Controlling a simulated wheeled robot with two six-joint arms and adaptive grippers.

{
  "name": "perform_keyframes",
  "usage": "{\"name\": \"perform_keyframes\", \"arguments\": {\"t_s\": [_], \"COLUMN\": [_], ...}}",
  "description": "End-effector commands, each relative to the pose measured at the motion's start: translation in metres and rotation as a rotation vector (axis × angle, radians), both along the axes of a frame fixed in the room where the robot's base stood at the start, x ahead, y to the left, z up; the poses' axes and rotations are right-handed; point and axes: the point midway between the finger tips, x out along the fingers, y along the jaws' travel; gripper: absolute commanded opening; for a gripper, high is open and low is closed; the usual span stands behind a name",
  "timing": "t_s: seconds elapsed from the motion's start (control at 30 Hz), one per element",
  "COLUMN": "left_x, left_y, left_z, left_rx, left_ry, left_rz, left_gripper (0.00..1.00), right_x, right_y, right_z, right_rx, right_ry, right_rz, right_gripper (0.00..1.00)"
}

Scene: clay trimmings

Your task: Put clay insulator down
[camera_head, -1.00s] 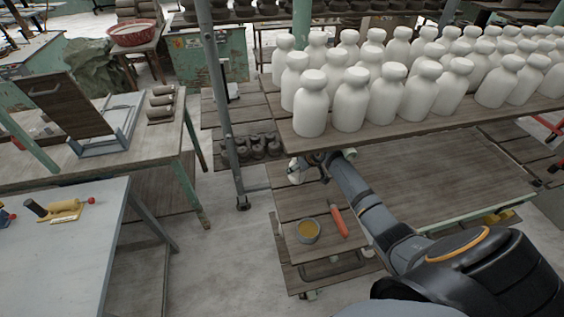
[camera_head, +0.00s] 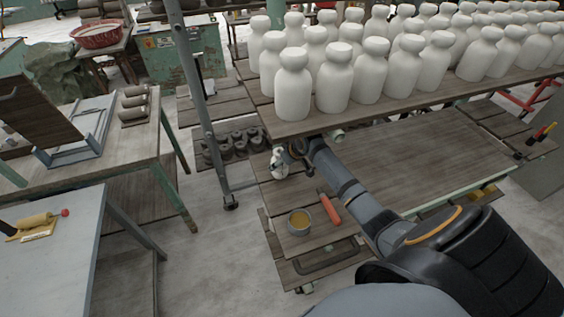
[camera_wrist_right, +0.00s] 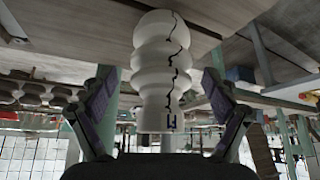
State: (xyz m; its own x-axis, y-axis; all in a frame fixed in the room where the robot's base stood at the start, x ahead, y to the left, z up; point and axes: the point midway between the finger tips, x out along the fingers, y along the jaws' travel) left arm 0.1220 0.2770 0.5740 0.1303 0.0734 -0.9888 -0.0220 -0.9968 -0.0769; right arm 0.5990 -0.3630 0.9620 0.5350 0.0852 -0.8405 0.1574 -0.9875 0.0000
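A white ribbed clay insulator (camera_wrist_right: 162,70) with a dark crack line fills the middle of the right wrist view, which looks upside down. Its end at the picture's top meets a wooden board. My right gripper (camera_wrist_right: 160,85) has one finger on each side of it, with a visible gap on both sides. In the head view the insulator (camera_head: 279,163) is a small white shape at the left end of the rack's lower wooden shelf (camera_head: 420,150). My right gripper (camera_head: 298,152) is beside it, partly hidden by the upper shelf edge. My left gripper is not in view.
Rows of white bottle-shaped pieces (camera_head: 335,80) crowd the upper shelf just above my right arm. A tin (camera_head: 299,221) and an orange-handled tool (camera_head: 329,208) lie nearer on the boards. Dark pieces (camera_head: 235,142) sit low behind a metal post (camera_head: 196,85).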

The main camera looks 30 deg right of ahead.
Motion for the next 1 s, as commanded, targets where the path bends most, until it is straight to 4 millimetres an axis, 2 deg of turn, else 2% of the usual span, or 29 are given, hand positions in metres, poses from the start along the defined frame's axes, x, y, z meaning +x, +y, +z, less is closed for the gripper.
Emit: {"name": "perform_keyframes", "arguments": {"t_s": [0.23,0.67,1.0], "left_x": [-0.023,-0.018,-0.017], "left_y": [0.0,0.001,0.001], "left_z": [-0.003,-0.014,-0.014], "left_rx": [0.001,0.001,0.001], "left_ry": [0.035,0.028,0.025], "left_rz": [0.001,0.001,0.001], "left_gripper": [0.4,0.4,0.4], "right_x": [-0.001,-0.037,-0.04], "right_y": [-0.001,-0.007,-0.006], "right_z": [0.002,0.057,0.063], "right_rx": [-0.001,-0.003,0.001], "right_ry": [-0.001,-0.002,0.0], "right_rz": [-0.001,0.0,0.0], "right_gripper": [0.88,0.88,0.88]}}
